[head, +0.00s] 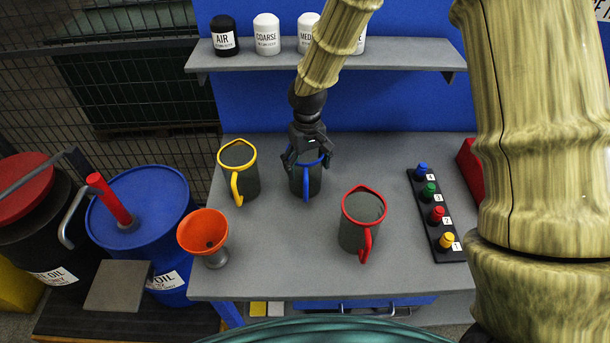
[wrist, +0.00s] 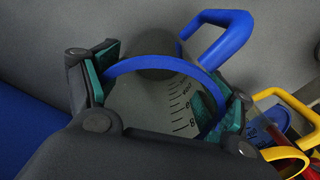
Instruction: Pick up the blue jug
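The blue jug (head: 305,180) is a dark grey jug with a blue rim and blue handle, standing upright at the back middle of the grey worktable. My gripper (head: 307,160) is over it from above, one finger on each side of its rim. In the wrist view the blue rim (wrist: 160,63) spans between the green finger pads of my gripper (wrist: 165,92). Scale marks show on the jug's inner wall, and its handle points to the upper right. Both pads lie very close to the rim; whether they press on it cannot be told.
A yellow-rimmed jug (head: 243,182) stands close on the left, a red-rimmed jug (head: 358,234) front right. An orange funnel (head: 203,232) is at the table's left edge. A strip of coloured knobs (head: 436,215) lies at right. A shelf (head: 400,60) with labelled containers hangs behind.

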